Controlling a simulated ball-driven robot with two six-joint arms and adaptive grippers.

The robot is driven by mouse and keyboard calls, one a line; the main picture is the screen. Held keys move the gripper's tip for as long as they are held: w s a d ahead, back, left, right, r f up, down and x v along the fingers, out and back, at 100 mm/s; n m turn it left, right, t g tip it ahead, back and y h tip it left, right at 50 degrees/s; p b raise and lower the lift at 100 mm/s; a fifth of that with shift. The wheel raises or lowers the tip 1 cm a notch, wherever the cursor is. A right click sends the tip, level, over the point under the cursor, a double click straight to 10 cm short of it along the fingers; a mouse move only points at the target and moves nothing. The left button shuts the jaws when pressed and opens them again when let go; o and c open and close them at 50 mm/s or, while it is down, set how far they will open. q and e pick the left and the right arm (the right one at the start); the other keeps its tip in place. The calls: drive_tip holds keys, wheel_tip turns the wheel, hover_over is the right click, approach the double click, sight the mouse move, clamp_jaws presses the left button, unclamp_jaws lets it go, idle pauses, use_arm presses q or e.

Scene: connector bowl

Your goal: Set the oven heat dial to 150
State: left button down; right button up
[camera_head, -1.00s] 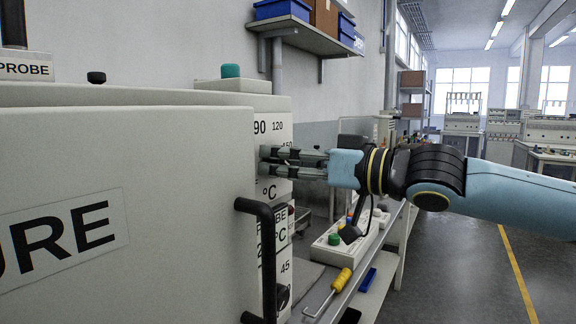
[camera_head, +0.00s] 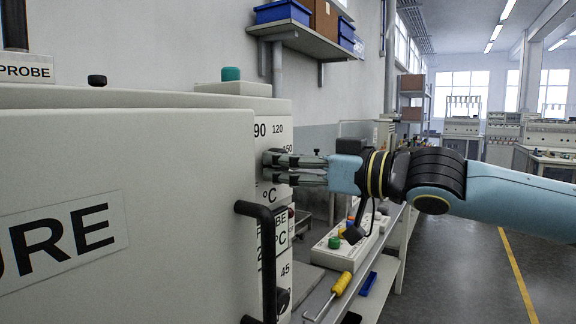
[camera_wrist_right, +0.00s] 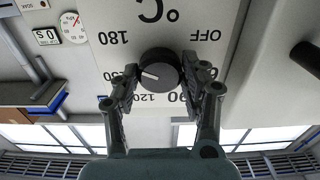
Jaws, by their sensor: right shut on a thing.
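The oven heat dial (camera_wrist_right: 160,68) is a round black knob on a pale panel. It shows in the right wrist view, where the picture is upside down. A short white mark on the knob points left, toward the partly covered 150 label; 180, OFF, 120 and 90 are printed around it. My right gripper (camera_wrist_right: 162,75) has a finger on each side of the knob and is shut on it. In the head view my right gripper (camera_head: 278,168) reaches the panel from the right, below the 120 label, and its fingers mostly hide the dial. My left gripper is not in view.
The open oven door (camera_head: 150,150) with its black handle (camera_head: 266,255) stands left of my gripper. Below lie a box with coloured buttons (camera_head: 335,250) and a yellow-handled tool (camera_head: 342,284). A shelf (camera_head: 300,36) hangs above. The aisle at right is clear.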

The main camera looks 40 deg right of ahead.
drive_tip(key=shift+n+b, duration=0.75)
drive_tip(key=shift+n, duration=3.05)
drive_tip(key=o, duration=1.2)
